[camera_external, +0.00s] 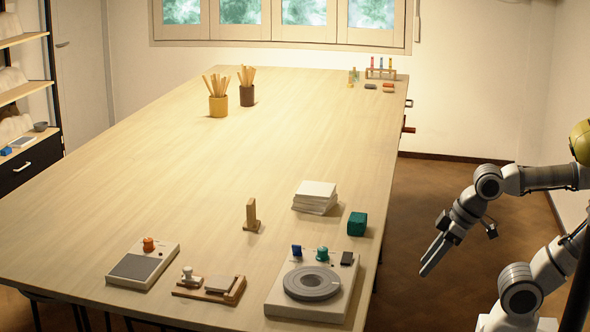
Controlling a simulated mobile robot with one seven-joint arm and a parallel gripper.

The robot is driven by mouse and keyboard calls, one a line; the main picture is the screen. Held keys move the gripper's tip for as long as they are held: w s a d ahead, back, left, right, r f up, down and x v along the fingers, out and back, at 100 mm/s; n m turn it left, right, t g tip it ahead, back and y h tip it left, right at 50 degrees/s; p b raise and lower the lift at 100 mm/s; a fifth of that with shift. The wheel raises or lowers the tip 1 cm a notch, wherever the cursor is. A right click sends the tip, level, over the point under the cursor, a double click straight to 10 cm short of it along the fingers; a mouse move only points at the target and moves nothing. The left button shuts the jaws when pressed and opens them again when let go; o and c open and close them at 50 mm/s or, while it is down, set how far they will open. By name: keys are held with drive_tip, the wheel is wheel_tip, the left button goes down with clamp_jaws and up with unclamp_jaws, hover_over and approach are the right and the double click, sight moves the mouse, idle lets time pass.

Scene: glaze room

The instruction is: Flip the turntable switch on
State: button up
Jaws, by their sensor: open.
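The turntable (276,297) is a pale box at the table's front right, with a round grey disc (312,283) on top. Along its back edge are a blue upright piece (296,251), a teal knob (322,254) and a small dark rocker-like piece (347,258). I cannot tell for certain which is the switch, or its on/off position. My gripper (428,268) is open and empty, pointing down and left. It appears beyond the table's right edge, to the right of the turntable and apart from it.
A teal cube (357,223) and a stack of white tiles (315,197) stand behind the turntable. To its left are a wooden tray (205,290), a grey-topped device (141,266) with an orange knob, and a wooden upright (251,215). The table's middle (200,180) is clear.

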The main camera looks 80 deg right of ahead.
drive_tip(key=shift+r, duration=0.1)
drive_tip(key=shift+c, duration=1.1)
drive_tip(key=shift+w+r+p, duration=0.2)
drive_tip(key=shift+r+p, duration=0.1)
drive_tip(key=shift+c, duration=1.2)
drive_tip(key=w+r+p, duration=0.2)
drive_tip(key=p, duration=0.1)
drive_tip(key=w+r+g+p, duration=0.1)
drive_tip(key=w+r+p, duration=0.1)
drive_tip(key=r+p, duration=0.1)
drive_tip(key=w+d+r+g+p, duration=0.1)
drive_tip(key=w+r+p, duration=0.2)
drive_tip(key=shift+r, duration=0.25)
clamp_jaws()
drive_tip(key=w+d+r+g+h+p, duration=0.1)
drive_tip(key=w+r+g+p, duration=0.2)
drive_tip(key=w+p, duration=0.8)
drive_tip(key=shift+w+d+r+g+h+p, duration=0.15)
drive_tip(key=shift+w+r+g+h+p, duration=0.2)
drive_tip(key=shift+r+p, duration=0.65)
drive_tip(key=shift+f, duration=0.25)
